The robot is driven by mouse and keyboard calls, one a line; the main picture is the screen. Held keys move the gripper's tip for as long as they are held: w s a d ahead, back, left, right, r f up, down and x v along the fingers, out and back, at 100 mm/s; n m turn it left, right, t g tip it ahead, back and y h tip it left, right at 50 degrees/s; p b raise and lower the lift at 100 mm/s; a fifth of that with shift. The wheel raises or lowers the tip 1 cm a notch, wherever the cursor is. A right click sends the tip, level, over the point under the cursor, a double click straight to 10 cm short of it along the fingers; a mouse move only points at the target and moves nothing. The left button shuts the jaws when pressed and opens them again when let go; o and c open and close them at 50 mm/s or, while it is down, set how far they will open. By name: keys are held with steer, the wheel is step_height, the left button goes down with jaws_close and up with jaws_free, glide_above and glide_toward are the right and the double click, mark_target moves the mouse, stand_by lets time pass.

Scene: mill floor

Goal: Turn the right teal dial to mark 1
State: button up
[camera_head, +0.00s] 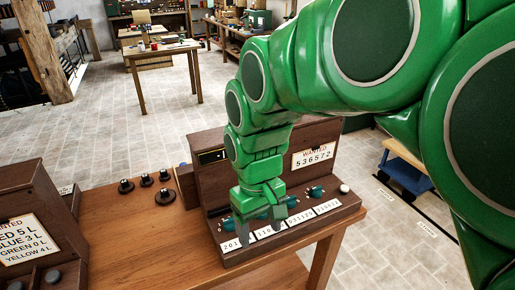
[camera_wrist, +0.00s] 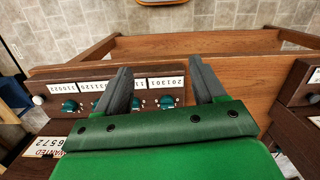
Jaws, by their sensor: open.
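A dark wooden console (camera_head: 212,180) stands on the table with a row of teal dials and white number cards along its front. The right teal dial (camera_head: 317,192) is clear of my gripper, near the console's right end. In the wrist view, which sees the row reversed, it shows at the left (camera_wrist: 69,105). Another teal dial (camera_head: 290,202) is beside it. My gripper (camera_head: 260,228) is open and empty over the left part of the row, fingers pointing down. In the wrist view two teal dials (camera_wrist: 167,102) appear between its fingers. The right dial's pointer setting is too small to read.
A white knob (camera_head: 344,188) sits right of the right dial. A "WANTED 536572" card (camera_head: 312,156) is on the upright back. Several black knobs (camera_head: 164,197) stand on the table to the left. A second console (camera_head: 30,225) is at far left. Tiled floor lies beyond.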

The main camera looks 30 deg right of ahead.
steer(key=w+d, duration=0.6)
steer(key=w, duration=0.3)
steer(key=m+t, duration=0.1)
glide_above(317, 187)
steer(key=f, duration=0.9)
steer(key=shift+a+f, duration=0.1)
steer(key=shift+a, duration=0.15)
steer(key=shift+d+f, duration=0.25)
steer(key=shift+d, duration=0.05)
steer(key=shift+f, duration=3.8)
steer(key=shift+c, duration=0.3)
steer(key=c, duration=1)
